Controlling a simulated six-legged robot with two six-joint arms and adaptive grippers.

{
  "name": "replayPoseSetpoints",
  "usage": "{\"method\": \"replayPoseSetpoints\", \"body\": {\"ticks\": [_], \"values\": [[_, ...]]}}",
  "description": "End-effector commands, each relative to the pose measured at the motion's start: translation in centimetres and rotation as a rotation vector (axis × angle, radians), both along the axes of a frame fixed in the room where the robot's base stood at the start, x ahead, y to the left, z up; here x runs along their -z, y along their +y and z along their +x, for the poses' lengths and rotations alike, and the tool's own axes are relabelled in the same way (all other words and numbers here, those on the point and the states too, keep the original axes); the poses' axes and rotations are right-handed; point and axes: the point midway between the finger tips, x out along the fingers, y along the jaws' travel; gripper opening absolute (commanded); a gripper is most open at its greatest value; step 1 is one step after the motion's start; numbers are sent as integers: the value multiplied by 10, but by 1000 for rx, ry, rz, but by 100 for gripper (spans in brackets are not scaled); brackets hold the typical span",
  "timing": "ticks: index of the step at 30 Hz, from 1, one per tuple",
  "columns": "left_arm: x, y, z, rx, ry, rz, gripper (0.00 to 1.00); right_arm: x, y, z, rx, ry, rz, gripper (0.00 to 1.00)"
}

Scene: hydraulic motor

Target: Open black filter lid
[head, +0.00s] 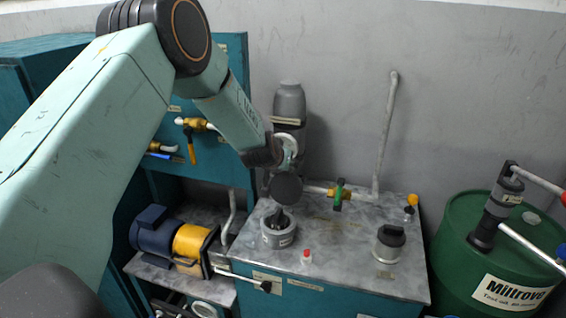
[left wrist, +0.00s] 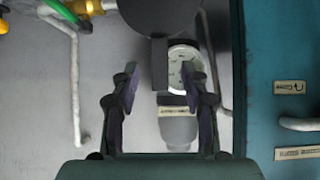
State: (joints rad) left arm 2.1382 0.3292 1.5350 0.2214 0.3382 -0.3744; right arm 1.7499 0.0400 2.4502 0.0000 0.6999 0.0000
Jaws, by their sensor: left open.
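A dark round disc, seemingly the black filter lid (head: 287,188), stands face-on above the open-looking grey cylindrical housing (head: 279,238) on the worktop. Dark parts join or overlap them; I cannot tell how they connect. In the left wrist view a large black disc (left wrist: 160,14) with a black bar below it shows at the top. My left gripper (left wrist: 160,70) is open, its two fingers spread to either side of that bar; contact is not visible. In the head view the gripper (head: 266,153) is a dark shape just above the disc, its fingers hard to make out. My right gripper is out of view.
A gauge (left wrist: 183,72) and a grey bottle (head: 289,100) are behind the gripper. A green-handled valve (head: 339,194), a black-capped grey cylinder (head: 389,246) and a small red-topped part (head: 307,256) are on the worktop. A green drum (head: 470,255) stands right, a blue-yellow motor (head: 172,238) left.

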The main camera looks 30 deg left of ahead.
Motion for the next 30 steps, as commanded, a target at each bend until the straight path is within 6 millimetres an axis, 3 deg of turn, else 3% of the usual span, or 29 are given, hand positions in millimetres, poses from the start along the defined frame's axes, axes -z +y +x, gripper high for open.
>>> {"method": "replayPoseSetpoints", "body": {"ticks": [8, 24, 30], "values": [[-5, -2, -7, 0, 3, -2, 45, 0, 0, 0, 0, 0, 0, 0], [-60, -18, -74, -1, -2, -4, 45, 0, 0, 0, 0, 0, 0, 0], [-71, -21, -89, -2, -2, -2, 45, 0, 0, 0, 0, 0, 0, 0]]}}
